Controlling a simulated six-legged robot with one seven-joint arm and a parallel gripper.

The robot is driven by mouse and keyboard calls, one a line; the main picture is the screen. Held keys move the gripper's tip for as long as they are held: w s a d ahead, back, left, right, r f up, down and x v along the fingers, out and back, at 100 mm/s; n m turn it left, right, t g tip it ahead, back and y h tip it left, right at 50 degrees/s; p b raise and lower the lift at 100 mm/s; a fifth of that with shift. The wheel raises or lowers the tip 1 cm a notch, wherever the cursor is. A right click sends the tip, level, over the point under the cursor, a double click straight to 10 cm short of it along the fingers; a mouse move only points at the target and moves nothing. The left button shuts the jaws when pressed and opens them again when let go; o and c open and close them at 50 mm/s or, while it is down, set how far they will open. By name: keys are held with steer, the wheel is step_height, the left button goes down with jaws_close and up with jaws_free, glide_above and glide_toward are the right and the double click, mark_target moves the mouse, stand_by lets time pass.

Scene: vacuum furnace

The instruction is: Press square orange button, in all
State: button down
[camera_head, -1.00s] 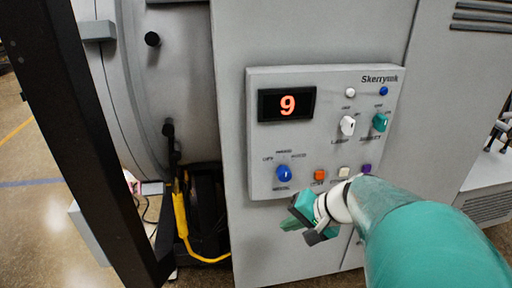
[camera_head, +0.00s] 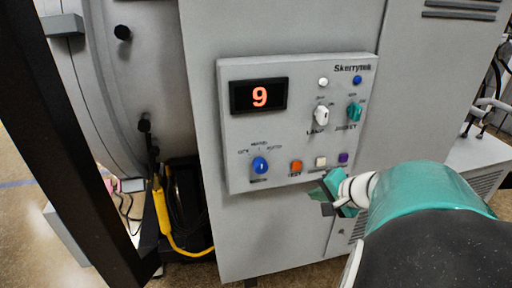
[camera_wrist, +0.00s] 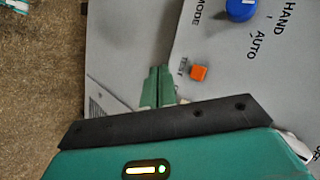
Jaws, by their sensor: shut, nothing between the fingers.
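The square orange button (camera_head: 296,166) sits in the bottom row of the grey control panel (camera_head: 290,130), above the label TEST. It also shows in the wrist view (camera_wrist: 198,72), just right of my fingertips. My gripper (camera_head: 326,190) is shut and empty. In the head view it is near the panel's lower edge, to the right of and below the orange button. In the wrist view my fingers (camera_wrist: 159,82) are together and point past the panel's edge, beside the button. I see no contact with the button.
The panel also has a blue knob (camera_head: 260,165), a white button (camera_head: 320,162), a purple button (camera_head: 343,158), a white switch (camera_head: 321,115), a teal switch (camera_head: 354,110) and a red 9 display (camera_head: 259,96). A dark post (camera_head: 75,130) and a yellow cable (camera_head: 161,210) are at left.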

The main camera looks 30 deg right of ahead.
steer(key=w+d, duration=0.2)
steer(key=w, duration=0.6)
steer(key=shift+w+d, duration=0.2)
stand_by(1.9)
steer(key=shift+w+d, duration=0.15)
steer(key=shift+w, duration=0.3)
steer(key=shift+w+d, duration=0.15)
steer(key=shift+w, duration=0.25)
stand_by(0.7)
steer(key=shift+s, duration=0.15)
steer(key=shift+s+a, duration=0.3)
steer(key=shift+s, duration=0.4)
steer(key=shift+s, duration=0.1)
steer(key=s, duration=0.2)
steer(key=s+a, duration=0.1)
steer(key=s, duration=0.1)
steer(key=shift+s+a, duration=0.2)
steer(key=shift+s, duration=0.1)
